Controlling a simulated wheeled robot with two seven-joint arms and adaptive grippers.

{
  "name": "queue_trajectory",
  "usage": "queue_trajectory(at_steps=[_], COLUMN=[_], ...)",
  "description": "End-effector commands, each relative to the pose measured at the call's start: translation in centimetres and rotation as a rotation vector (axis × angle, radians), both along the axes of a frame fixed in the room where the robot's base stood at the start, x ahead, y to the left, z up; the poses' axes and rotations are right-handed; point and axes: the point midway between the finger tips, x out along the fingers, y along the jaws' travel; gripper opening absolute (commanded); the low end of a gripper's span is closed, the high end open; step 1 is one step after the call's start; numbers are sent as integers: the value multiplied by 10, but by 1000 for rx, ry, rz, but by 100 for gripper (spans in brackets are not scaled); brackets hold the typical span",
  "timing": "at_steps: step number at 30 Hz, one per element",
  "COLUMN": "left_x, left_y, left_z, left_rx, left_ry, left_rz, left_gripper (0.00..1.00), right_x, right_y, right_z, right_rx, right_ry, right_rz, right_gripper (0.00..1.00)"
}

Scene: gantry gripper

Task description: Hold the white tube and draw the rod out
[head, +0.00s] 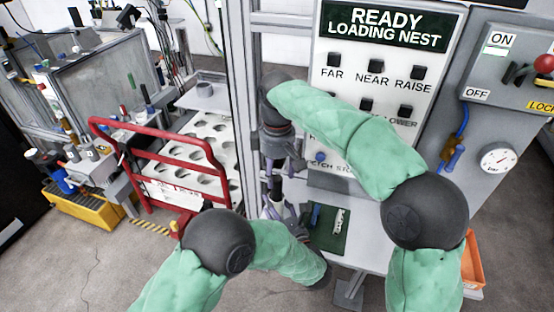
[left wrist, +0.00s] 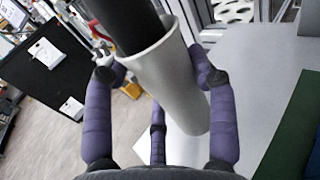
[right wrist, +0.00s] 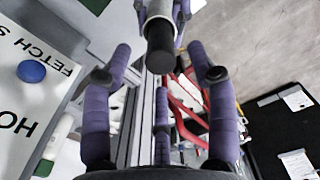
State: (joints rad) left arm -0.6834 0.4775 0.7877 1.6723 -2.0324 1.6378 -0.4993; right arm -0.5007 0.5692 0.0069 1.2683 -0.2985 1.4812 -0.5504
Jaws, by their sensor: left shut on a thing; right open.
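The white tube (left wrist: 178,90) is between the purple fingers of my left gripper (left wrist: 157,74), which is shut on it. The dark rod (left wrist: 125,22) sticks out of the tube's open end. In the head view the tube (head: 277,211) stands tilted over the table, with the rod (head: 275,187) at its top. My right gripper (head: 284,162) is open and empty just above the rod. In the right wrist view the rod's blunt end (right wrist: 161,44) lies ahead of the spread fingers, apart from them. The tube's lower part is largely hidden in the head view.
A green mat (head: 328,231) with small items lies on the white table to the right. The control panel (head: 345,85) stands close behind my right arm. A red rail frame (head: 135,140) and a white holed rack (head: 190,150) stand at left.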

Motion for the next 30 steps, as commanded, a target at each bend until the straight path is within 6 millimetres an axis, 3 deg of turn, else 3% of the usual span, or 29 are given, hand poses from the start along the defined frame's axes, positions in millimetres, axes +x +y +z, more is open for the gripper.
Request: queue_trajectory(at_steps=[6,12,26,30], left_x=[0,0,0,0], left_y=[0,0,0,0], left_z=[0,0,0,0], left_rx=[0,0,0,0], left_ry=[0,0,0,0], left_rz=[0,0,0,0], left_gripper=[25,25,25,25], right_x=[-1,0,0,0], right_y=[0,0,0,0], right_z=[-37,-59,-69,-69], right_rx=[-2,-1,0,0], right_ry=[2,0,-1,-1], right_rz=[0,-2,-2,-2], right_gripper=[58,58,58,19])
